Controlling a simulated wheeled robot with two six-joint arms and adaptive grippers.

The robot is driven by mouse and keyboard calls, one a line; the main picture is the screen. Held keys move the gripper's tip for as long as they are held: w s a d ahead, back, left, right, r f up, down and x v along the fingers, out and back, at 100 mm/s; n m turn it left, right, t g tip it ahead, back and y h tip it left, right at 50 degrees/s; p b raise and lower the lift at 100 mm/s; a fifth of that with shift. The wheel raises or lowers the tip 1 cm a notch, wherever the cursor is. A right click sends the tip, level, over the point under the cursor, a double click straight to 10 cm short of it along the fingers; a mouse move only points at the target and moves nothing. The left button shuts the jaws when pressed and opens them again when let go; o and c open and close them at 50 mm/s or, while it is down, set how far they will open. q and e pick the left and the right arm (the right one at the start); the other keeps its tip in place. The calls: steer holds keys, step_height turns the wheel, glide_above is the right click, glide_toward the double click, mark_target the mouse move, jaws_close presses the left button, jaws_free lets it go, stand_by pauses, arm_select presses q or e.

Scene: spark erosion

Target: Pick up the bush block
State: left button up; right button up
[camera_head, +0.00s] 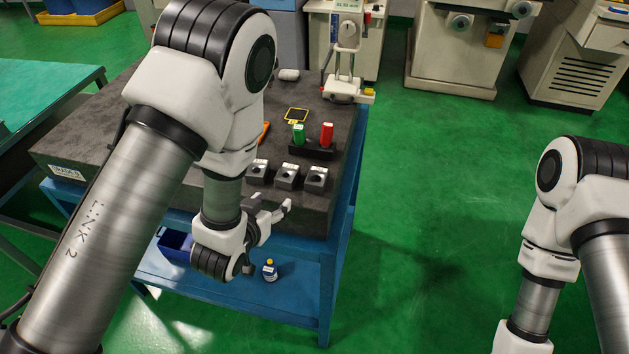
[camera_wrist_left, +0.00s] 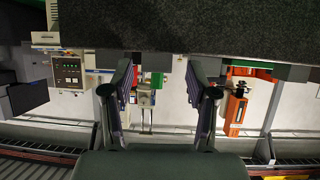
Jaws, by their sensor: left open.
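Three small grey blocks, each with a round hole, stand in a row near the front edge of the dark stone slab: a left block (camera_head: 258,172), a middle block (camera_head: 287,176) and a right block (camera_head: 316,179). I cannot tell which is the bush block. My left gripper (camera_head: 274,211) is in front of the row and apart from it, near the slab's front edge. In the left wrist view, its two fingers (camera_wrist_left: 161,92) are spread with nothing between them. No block can be made out there. My right gripper is out of view.
Behind the blocks, a black holder (camera_head: 312,151) carries a green piece (camera_head: 298,134) and a red piece (camera_head: 327,134). The stone slab (camera_head: 335,200) rests on a blue stand (camera_head: 328,290). A small bottle (camera_head: 270,271) stands on the lower shelf. Green floor (camera_head: 420,200) is clear at right.

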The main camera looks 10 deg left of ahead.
mark_target(288, 172)
arm_select(q)
steer(key=shift+t, duration=0.5)
steer(key=w, duration=0.1)
steer(key=w+r, duration=0.1)
steer(key=w, duration=0.1)
steer(key=w+r+p, duration=0.1)
steer(key=shift+w+r, duration=0.2)
steer(key=shift+w, duration=0.1)
steer(key=w, duration=0.1)
steer(key=w+d+f+p, duration=0.1)
steer(key=w+p, duration=0.1)
steer(key=w, duration=0.1)
steer(key=shift+d+f, duration=0.2)
steer(key=shift+d, duration=0.05)
steer(key=shift+w+f, duration=0.15)
steer(key=shift+f, duration=0.05)
steer(key=shift+a+f, duration=0.1)
steer(key=shift+a, duration=0.25)
steer(key=shift+d, duration=0.2)
jaws_close()
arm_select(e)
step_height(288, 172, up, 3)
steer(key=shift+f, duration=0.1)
